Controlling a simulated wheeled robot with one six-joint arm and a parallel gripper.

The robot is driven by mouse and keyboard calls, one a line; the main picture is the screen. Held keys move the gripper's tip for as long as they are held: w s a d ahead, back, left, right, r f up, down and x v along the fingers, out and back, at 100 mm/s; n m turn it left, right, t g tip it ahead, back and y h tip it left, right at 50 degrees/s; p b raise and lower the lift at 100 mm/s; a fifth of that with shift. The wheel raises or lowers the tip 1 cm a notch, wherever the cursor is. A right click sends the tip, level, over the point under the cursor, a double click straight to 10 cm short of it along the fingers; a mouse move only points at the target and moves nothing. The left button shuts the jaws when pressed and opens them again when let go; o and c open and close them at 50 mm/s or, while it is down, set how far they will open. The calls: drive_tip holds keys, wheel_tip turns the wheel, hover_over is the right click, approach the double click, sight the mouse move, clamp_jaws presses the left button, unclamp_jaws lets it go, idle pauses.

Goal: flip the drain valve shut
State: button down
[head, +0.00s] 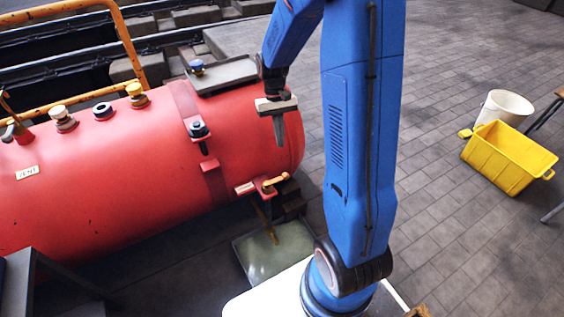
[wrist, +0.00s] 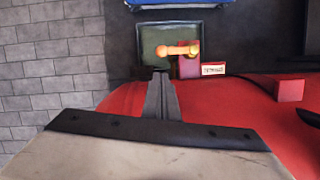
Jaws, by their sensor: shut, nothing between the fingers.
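The drain valve (head: 275,183) is at the lower right end of the red tank (head: 130,165), beside a small label plate. Its orange lever lies roughly sideways, its free end toward the right in the head view. In the wrist view the orange lever (wrist: 178,50) lies crosswise over the tray, just beyond my fingertips. My gripper (head: 280,143) is shut and empty, pointing down in front of the tank's right end, above the valve in the picture. The shut fingers also show in the wrist view (wrist: 160,76). They look apart from the lever.
A shallow tray (head: 290,258) stands on the floor below the valve. Several fittings sit along the tank's top, with an orange rail (head: 128,45) at left. A yellow crate (head: 500,165) and a white bucket (head: 506,106) stand at right. The paved floor between is clear.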

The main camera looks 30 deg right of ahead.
sight(276, 180)
drive_tip(key=shift+f, duration=0.1)
drive_tip(key=x, duration=1)
drive_tip(key=shift+d, duration=0.1)
idle(0.4)
